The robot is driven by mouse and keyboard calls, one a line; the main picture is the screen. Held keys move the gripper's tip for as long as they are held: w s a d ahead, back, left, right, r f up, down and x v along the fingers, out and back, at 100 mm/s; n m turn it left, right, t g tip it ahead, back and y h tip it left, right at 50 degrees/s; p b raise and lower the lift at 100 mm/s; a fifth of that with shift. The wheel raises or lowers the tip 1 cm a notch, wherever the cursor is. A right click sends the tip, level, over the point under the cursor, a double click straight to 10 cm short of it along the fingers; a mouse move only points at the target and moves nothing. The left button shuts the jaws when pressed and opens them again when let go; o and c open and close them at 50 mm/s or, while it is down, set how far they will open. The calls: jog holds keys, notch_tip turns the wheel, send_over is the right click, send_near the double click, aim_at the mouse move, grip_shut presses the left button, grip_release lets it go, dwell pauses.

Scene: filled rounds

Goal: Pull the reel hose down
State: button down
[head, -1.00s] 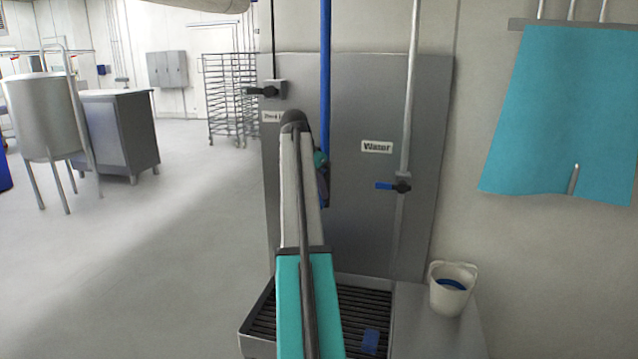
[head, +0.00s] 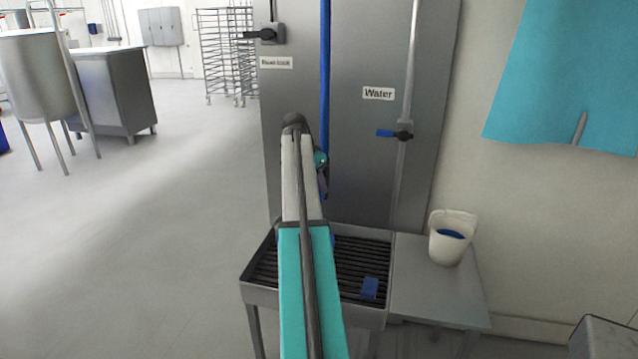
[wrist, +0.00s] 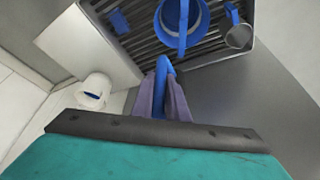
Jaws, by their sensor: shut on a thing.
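The blue reel hose (head: 325,70) hangs straight down from above in front of the grey wall panel in the head view. My gripper (head: 322,183) is at its lower part, partly hidden behind my arm. In the wrist view my two purple-grey fingers (wrist: 164,97) are closed around the blue hose (wrist: 162,70), over the sink's grate. The hose's upper end and reel are out of view.
A slatted sink (head: 262,290) lies below, with a blue block (head: 370,288) in it. The wrist view shows a blue pail (wrist: 182,30) and a metal cup (wrist: 239,36) there. A white bucket (head: 450,250) stands on the side shelf (head: 430,285). Open floor lies left.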

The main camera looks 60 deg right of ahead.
jog(key=shift+s+a, duration=0.1)
jog(key=shift+s, duration=0.05)
jog(key=c, duration=1.7)
grip_release()
jog(key=shift+c, duration=0.2)
jog(key=shift+r, duration=0.15)
jog(key=b+v, duration=0.2)
jog(key=v, duration=1.1)
jog(key=shift+r, duration=0.25)
